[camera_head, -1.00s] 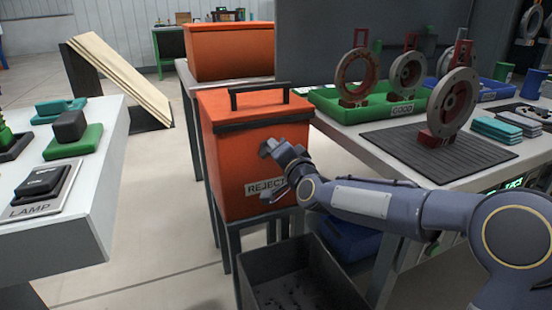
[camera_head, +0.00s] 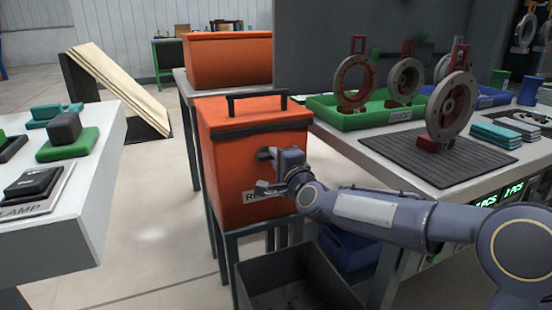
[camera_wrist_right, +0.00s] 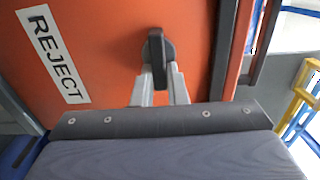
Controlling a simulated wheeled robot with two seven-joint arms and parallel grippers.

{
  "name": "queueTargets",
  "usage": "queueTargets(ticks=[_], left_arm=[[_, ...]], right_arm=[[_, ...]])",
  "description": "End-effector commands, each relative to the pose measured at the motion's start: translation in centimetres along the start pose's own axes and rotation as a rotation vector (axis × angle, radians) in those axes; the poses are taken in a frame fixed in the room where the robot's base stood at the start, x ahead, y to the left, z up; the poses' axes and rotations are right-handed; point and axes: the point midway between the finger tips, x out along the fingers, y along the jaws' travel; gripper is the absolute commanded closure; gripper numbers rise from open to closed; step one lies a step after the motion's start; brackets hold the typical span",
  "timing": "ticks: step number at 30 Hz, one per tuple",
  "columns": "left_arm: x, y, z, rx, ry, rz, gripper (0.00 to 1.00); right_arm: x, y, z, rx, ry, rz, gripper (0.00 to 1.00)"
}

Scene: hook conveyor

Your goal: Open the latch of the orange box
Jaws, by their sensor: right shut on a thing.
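The orange box (camera_head: 228,165) stands on a dark stand in the head view, its lid (camera_head: 255,111) down, with a black handle on top. Its front carries a REJECT label, partly hidden by my right gripper in the head view and readable in the right wrist view (camera_wrist_right: 53,55). My right gripper (camera_head: 268,170) is at the box's front face. In the right wrist view, its fingers (camera_wrist_right: 160,84) are closed around the dark latch (camera_wrist_right: 158,48), which stands on the orange face. My left gripper is not in view.
A grey open bin (camera_head: 290,278) stands below the box. On the right, a table (camera_head: 355,150) holds a green tray (camera_head: 325,108) marked GOOD, ring-shaped parts and a dark mat (camera_head: 400,160). A white table (camera_head: 95,200) is on the left. Another orange box (camera_head: 228,60) stands behind.

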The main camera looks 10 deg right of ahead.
Motion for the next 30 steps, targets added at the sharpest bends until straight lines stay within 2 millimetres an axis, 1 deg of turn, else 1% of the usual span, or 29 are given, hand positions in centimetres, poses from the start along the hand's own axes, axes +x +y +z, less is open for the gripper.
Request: queueTargets(ticks=[12,13,17,26,28,30], left_arm=[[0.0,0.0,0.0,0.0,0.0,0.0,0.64],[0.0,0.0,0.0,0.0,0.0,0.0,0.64],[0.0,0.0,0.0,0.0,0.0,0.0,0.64],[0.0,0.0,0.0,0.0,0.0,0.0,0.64],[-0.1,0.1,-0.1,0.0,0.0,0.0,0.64],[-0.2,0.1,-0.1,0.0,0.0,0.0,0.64]], right_arm=[[0.0,0.1,0.0,0.01,0.0,0.001,1.0],[0.0,0.1,0.0,0.01,0.0,0.001,0.83],[0.0,0.1,0.0,0.009,0.0,0.001,0.66],[-0.1,0.0,0.0,0.007,0.0,0.0,0.65],[-0.6,0.0,0.0,0.006,0.001,0.001,0.65],[-1.5,-0.1,-0.1,0.006,0.002,0.0,0.65]])
